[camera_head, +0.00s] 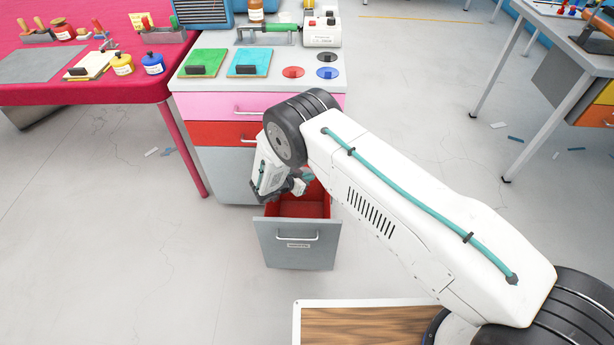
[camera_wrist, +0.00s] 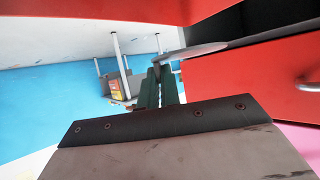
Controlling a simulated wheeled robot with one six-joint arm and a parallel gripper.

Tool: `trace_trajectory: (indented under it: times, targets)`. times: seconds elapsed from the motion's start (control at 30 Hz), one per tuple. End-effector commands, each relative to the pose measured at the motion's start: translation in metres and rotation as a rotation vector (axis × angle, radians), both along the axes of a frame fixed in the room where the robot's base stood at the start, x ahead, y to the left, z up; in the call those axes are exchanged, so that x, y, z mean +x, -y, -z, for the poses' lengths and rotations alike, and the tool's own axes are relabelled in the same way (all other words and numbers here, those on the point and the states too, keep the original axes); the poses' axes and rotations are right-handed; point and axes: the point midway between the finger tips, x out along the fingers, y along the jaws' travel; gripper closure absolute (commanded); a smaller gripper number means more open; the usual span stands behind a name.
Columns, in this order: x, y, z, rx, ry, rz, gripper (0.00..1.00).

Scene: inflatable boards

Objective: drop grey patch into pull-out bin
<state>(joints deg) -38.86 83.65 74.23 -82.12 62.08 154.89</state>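The pull-out bin is a grey-fronted drawer (camera_head: 297,245) with a red inside, standing open at the bottom of the cabinet. My gripper (camera_head: 307,178) is over the back part of the open bin in the head view, partly hidden by my own arm. In the wrist view the teal fingers of my gripper (camera_wrist: 160,70) are close together. They are shut on the edge of the grey patch (camera_wrist: 200,48), a thin disc seen nearly edge-on. The patch is not clearly visible in the head view.
The cabinet has a red drawer (camera_head: 215,133) and a pink drawer (camera_head: 215,105) above the bin, both shut. A pink table (camera_head: 120,92) stands at left.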

Motion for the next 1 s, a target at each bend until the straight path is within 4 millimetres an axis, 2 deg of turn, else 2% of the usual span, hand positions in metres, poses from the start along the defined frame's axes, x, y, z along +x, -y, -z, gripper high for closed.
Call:
trace_trajectory:
  times: [0.03,0.1,0.13,0.47,0.83,1.0]
  targets:
    - [0.0,0.0,0.0,0.0,0.0,0.0,1.0]
    - [0.0,0.0,0.0,0.0,0.0,0.0,0.76]
    - [0.0,0.0,0.0,0.0,0.0,0.0,0.7]
    - [-0.002,-0.003,-0.002,0.0,0.0,-0.001,0.7]
    - [-0.036,-0.04,-0.03,0.0,0.0,-0.002,0.7]
    - [-0.046,-0.049,-0.036,-0.001,-0.001,0.0,0.7]
